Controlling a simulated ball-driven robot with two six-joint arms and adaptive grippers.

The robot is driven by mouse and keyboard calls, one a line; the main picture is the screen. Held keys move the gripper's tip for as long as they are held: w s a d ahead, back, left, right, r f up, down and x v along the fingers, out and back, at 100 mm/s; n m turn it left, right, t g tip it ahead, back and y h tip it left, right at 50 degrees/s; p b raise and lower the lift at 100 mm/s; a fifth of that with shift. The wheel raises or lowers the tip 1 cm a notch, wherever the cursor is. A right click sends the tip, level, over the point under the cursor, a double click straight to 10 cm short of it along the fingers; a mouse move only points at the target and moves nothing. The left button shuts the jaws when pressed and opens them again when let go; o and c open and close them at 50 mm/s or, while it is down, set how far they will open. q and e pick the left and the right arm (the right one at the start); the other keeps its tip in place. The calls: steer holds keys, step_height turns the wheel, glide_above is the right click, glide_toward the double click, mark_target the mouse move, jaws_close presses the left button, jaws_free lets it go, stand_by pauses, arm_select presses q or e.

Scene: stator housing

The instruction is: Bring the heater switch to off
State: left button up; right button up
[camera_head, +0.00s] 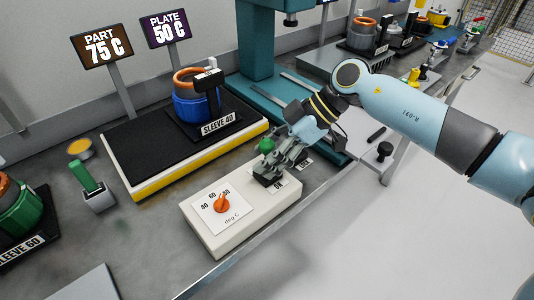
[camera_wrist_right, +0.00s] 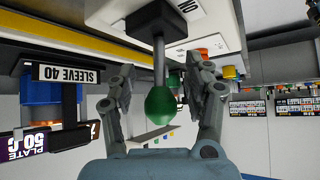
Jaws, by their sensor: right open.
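The heater switch is a lever with a green ball tip (camera_head: 266,145) on the white control box (camera_head: 215,235). In the wrist view its metal rod comes out of a black base, with the green ball (camera_wrist_right: 161,101) towards the camera. My right gripper (camera_head: 270,166) is at the lever, its fingers open. In the wrist view one finger is on each side of the lever, with a gap to the ball on both sides. An ON label (camera_wrist_right: 188,6) is beside the base. The gripper partly hides the base and labels in the head view. My left gripper is not in view.
The orange dial (camera_head: 221,204) with a temperature scale is on the same box. Behind it is a black plate (camera_head: 140,150) with a yellow edge, carrying a blue part marked SLEEVE 40. Signs read PART 75 C (camera_head: 102,46) and PLATE 50 C (camera_head: 166,29). A teal press stands behind my right gripper.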

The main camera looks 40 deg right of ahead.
jaws_close()
stand_by(0.4)
steer(key=shift+w, duration=0.1)
